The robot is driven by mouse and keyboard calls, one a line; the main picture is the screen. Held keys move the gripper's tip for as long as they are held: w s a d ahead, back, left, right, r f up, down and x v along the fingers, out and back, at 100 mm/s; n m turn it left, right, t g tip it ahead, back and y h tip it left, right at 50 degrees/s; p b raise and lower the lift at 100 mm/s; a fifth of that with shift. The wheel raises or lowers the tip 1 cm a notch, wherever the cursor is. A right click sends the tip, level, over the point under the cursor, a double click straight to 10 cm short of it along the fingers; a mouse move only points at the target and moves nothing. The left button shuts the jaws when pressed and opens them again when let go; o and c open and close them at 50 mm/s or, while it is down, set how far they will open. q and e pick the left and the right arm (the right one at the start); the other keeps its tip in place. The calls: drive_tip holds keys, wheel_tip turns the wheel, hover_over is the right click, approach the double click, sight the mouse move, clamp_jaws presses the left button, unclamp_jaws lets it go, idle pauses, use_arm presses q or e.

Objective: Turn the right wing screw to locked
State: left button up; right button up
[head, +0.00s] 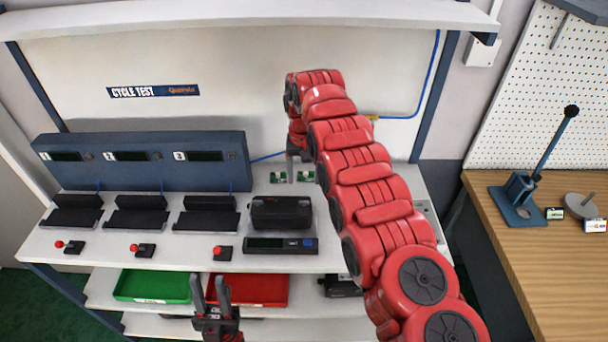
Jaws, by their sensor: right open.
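I cannot make out the right wing screw; it is too small or hidden behind my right arm. My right gripper (297,168) points down at the back of the white bench, in front of the back panel. Its fingers are apart, close to two small green boards (277,177), and I see nothing held between them. I cannot tell whether it touches anything. My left gripper (211,288) is at the bottom of the head view, in front of the lower shelf, with its fingers pointing up, apart and empty.
A blue three-station test unit (140,160) and black cradles (137,219) fill the left of the bench (110,251). A black device (280,212) stands near the middle. Green (153,286) and red (262,289) trays lie below. A wooden bench (552,265) with a lever press (522,190) is right.

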wheel_tip(320, 180, up, 9)
drive_tip(key=p, duration=0.6)
drive_tip(key=shift+f, duration=0.15)
